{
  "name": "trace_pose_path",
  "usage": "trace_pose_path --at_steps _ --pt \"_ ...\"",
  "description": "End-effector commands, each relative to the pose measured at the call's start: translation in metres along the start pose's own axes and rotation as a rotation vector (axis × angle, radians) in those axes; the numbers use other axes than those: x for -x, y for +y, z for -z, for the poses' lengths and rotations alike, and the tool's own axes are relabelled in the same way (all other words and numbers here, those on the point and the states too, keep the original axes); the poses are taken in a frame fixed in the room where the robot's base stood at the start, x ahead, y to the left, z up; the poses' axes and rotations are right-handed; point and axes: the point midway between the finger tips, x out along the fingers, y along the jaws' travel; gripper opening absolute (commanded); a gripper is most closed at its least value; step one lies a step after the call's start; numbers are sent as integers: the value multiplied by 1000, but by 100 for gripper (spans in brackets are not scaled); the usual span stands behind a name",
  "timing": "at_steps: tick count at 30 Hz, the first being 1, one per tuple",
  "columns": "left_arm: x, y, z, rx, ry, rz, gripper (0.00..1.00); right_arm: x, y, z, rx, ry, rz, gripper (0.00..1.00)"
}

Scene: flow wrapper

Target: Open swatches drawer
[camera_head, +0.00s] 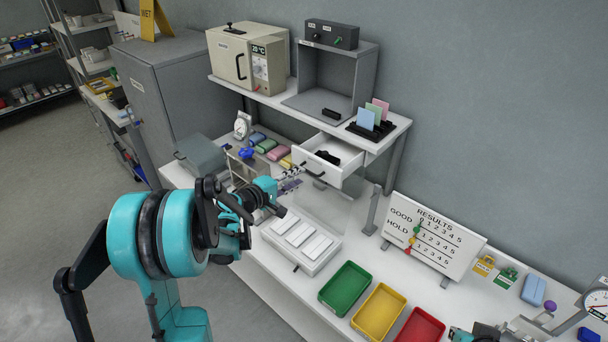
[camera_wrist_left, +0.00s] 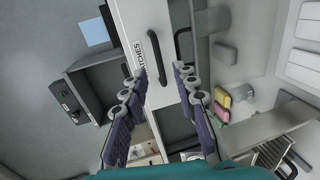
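The swatches drawer (camera_head: 341,171) is white and sticks out from under the raised shelf. Its inside shows, with a dark item in it. In the left wrist view the drawer front (camera_wrist_left: 150,17) carries a label ending in "ATCHES" and a dark bar handle (camera_wrist_left: 181,52). My left gripper (camera_head: 296,176) is just in front of the drawer front, close to the handle.
The raised shelf (camera_head: 395,132) holds an oven (camera_head: 228,55), a grey booth (camera_head: 330,80) and a swatch stand (camera_head: 371,128). Below are coloured pouches (camera_head: 278,152), a white tray (camera_head: 301,242), green, yellow and red bins (camera_head: 346,288), and a results board (camera_head: 434,240).

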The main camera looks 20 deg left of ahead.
Motion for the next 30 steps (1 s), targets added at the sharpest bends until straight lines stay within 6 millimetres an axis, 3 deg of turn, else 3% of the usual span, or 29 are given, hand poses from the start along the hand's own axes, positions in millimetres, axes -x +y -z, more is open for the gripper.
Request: trace_pose_path --at_steps 6,12,30 --pt "47 0 1 1 3 0 29 0 0 0 0 0 0 0" --pt "69 0 1 0 2 0 29 0 0 0 0 0 0 0" --pt "71 -1 -2 -5 -2 4 29 -1 0 0 0 0 0 0"
